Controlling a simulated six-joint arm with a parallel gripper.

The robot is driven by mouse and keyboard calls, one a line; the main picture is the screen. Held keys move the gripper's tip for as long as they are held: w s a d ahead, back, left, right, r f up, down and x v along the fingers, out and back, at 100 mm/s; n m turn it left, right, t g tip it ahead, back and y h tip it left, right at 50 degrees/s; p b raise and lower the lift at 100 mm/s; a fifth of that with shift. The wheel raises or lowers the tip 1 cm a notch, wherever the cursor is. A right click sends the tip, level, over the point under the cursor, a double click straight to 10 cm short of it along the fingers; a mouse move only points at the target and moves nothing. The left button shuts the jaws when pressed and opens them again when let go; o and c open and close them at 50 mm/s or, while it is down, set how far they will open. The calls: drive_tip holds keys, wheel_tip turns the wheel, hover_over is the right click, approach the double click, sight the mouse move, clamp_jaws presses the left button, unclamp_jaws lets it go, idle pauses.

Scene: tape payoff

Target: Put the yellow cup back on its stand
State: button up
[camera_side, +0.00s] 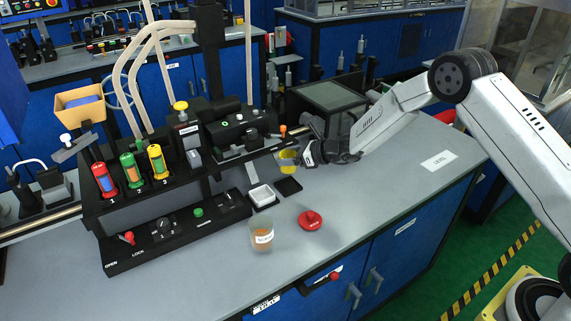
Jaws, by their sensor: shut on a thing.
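The small yellow cup (289,157) is at the middle of the view, in front of the black machine's right end. My gripper (296,161) reaches in from the right and is shut on the cup. The fingers hide part of the cup. The cup looks upright and appears to be above the grey bench. I cannot tell for sure whether this pad is the cup's stand.
A clear labelled beaker (261,236) and a red knobbed lid (310,220) stand nearer the front edge. The black machine (165,205) with coloured cylinders fills the left. The bench's right part is mostly free.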

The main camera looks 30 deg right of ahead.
sight(289, 172)
drive_tip(key=shift+f, duration=2.8)
drive_tip(key=shift+f, duration=0.6)
drive_tip(key=o, duration=0.9)
drive_tip(key=shift+o, duration=0.2)
drive_tip(key=shift+s, duration=0.1)
drive_tip(key=shift+v, duration=5.4)
drive_tip(key=shift+d, duration=0.1)
